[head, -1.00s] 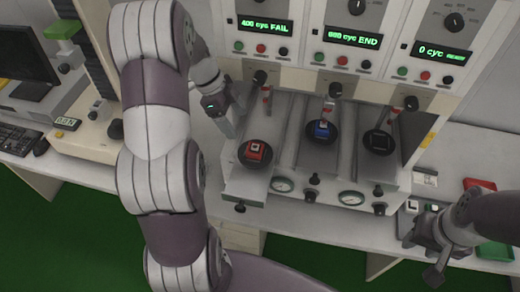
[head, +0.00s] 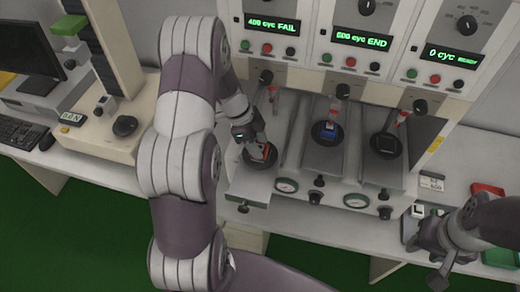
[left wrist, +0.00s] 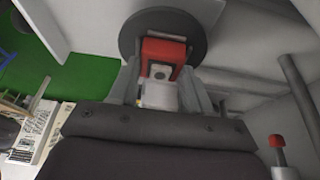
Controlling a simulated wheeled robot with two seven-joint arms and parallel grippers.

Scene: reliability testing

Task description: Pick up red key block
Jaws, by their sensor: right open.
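The red key block (head: 259,153) sits on a round dark disc at the left station of the test rig, partly hidden by my left gripper (head: 258,146). In the left wrist view the red block (left wrist: 163,52), with a pale part nearer the camera, lies between the two fingers of my left gripper (left wrist: 161,80), against the dark disc (left wrist: 195,28). The fingers are close to its sides; whether they touch it I cannot tell. My right gripper (head: 425,262) is open and empty at the lower right, near the table's front edge.
A blue block (head: 328,130) sits at the middle station and a dark block (head: 387,144) at the right one. Control panels (head: 365,45) stand behind. Gauges and knobs line the rig's front. A red tray (head: 487,190) and a green tray (head: 500,258) are at right.

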